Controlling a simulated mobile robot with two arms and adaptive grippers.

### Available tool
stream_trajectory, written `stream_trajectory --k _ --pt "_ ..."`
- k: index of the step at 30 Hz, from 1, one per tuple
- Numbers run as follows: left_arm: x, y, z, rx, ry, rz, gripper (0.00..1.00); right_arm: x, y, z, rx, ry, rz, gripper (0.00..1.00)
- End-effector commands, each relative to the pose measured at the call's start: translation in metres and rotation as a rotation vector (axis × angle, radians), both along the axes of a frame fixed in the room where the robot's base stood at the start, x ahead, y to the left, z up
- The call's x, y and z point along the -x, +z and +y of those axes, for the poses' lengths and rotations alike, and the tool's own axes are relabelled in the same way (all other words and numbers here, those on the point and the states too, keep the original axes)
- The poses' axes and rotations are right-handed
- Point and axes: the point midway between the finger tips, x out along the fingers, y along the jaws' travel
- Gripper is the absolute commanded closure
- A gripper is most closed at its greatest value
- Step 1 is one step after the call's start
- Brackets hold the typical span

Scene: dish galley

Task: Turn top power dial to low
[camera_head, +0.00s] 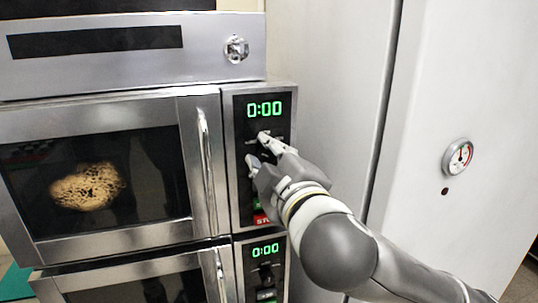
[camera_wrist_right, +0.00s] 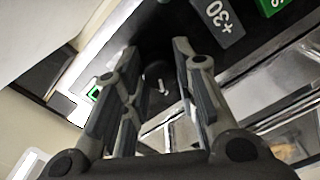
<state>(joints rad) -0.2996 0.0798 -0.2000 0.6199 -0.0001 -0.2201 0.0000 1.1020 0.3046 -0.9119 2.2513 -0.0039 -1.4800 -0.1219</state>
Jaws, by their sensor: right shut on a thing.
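The upper microwave (camera_head: 100,98) has a black control panel (camera_head: 240,108) with a green display reading 0:00. My right gripper (camera_head: 257,150) is at this panel, just below the display, with its fingers pointing at the panel. In the right wrist view, my right gripper (camera_wrist_right: 156,60) has its two fingers on either side of a round black dial (camera_wrist_right: 157,76) with a light pointer mark, and is shut on it. The fingers and hand hide the dial and its labels in the head view, so its setting cannot be read there. My left gripper is not in view.
A lower microwave (camera_head: 130,276), also showing 0:00, is below. A steel unit (camera_head: 210,60) with a round knob sits on top. A food item (camera_head: 88,187) shows behind the upper door's glass. A white cabinet (camera_head: 465,75) with a gauge stands at right.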

Motion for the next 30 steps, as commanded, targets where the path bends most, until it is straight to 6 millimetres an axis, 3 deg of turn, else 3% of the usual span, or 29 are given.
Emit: stream_trajectory --k 17,18,22,30 --pt "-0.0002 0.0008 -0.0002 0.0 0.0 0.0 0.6 0.0004 0.0001 0.0004 0.031 0.002 -0.011 0.97" --pt "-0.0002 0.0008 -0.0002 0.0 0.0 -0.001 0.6 0.0004 0.0001 0.0004 0.031 0.002 -0.011 0.69" --pt "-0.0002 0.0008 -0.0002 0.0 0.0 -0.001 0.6 0.0003 -0.0001 0.0004 0.031 0.001 -0.011 0.53" --pt "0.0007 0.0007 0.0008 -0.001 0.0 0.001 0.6 0.0003 -0.0002 0.0002 0.03 0.001 -0.01 0.52"
